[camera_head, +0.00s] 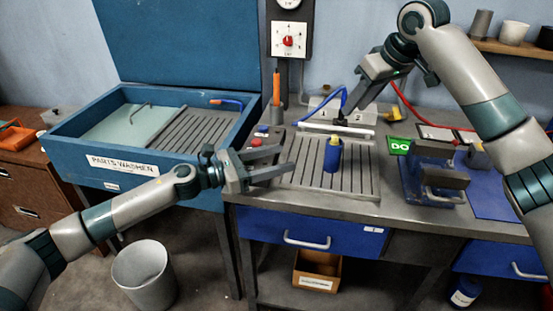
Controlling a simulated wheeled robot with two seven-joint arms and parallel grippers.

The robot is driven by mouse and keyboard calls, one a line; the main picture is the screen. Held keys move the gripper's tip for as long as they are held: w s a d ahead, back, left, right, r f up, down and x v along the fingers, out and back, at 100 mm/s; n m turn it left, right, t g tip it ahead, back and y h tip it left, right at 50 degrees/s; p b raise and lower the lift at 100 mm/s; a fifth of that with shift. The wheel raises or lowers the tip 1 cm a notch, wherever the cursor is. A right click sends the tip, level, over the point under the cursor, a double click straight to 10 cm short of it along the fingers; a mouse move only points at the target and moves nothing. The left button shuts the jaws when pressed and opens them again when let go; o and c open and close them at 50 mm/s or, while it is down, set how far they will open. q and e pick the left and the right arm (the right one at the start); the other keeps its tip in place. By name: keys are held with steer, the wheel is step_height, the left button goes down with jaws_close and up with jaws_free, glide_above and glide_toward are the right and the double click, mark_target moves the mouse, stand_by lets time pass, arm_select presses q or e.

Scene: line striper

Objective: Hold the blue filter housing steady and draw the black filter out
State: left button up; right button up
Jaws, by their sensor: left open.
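The blue filter housing (333,158) stands upright on the slotted grey drain area of the bench, with a yellow part (334,141) at its top. I cannot make out the black filter; it may be hidden inside the housing. My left gripper (287,158) is open and empty, its fingers pointing right toward the housing, with a gap between them and it. My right gripper (350,108) hangs behind and above the housing, pointing down and left, apart from it. Whether its jaws are open is unclear.
A blue parts washer (225,161) is at left. An orange-handled tool (276,88) stands behind my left gripper. The slotted surface around the housing is largely clear.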

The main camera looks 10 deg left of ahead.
mark_target(327, 146)
arm_select(q)
steer(key=x, duration=1.7)
steer(key=shift+d, duration=0.25)
steer(key=c, duration=1.4)
arm_select(e)
steer(key=shift+o, duration=0.4)
arm_select(q)
steer(key=shift+f, duration=0.1)
arm_select(e)
steer(key=shift+w+a+f+g+h, duration=0.5)
steer(key=shift+a+f+g+h, duration=0.1)
steer(key=shift+g+h, duration=0.1)
